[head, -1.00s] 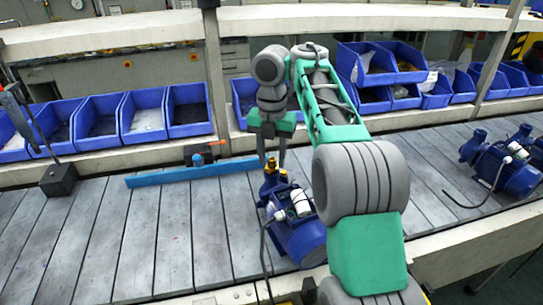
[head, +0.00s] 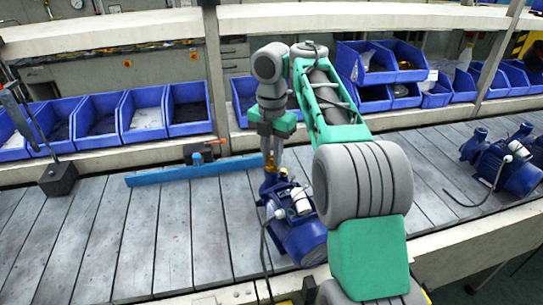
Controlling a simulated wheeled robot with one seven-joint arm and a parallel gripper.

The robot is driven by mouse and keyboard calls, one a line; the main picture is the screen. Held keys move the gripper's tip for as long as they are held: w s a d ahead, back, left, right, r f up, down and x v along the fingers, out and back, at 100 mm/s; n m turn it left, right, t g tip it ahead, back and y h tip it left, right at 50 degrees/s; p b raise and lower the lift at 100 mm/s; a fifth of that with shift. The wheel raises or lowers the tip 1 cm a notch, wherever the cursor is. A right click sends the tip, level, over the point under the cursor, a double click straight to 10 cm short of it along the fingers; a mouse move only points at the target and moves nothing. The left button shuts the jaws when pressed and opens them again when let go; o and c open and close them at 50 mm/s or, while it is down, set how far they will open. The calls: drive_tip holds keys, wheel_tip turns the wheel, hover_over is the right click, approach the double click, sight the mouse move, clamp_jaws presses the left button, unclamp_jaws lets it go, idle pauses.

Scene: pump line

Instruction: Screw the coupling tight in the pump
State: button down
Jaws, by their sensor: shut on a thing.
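The blue pump (head: 302,240) stands on the grey slatted conveyor in the middle of the head view, partly behind my arm. The brass coupling (head: 271,166) sits upright at the pump's top left port, with another small brass part (head: 284,172) beside it. My gripper (head: 272,158) points straight down over the port and is shut on the coupling. The fingers hide much of the coupling, so I cannot tell how deep it sits in the pump.
A blue bar (head: 190,170) lies across the conveyor to the left. Another blue pump (head: 505,165) stands at the right. Blue bins (head: 145,115) line the shelf behind. A black block (head: 58,178) with a post stands at the left.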

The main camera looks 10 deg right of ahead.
drive_tip(key=shift+m, duration=0.3)
drive_tip(key=m, duration=0.3)
drive_tip(key=shift+f+m+b, duration=0.1)
drive_tip(key=shift+m+b, duration=0.25)
drive_tip(key=shift+m, duration=1.45)
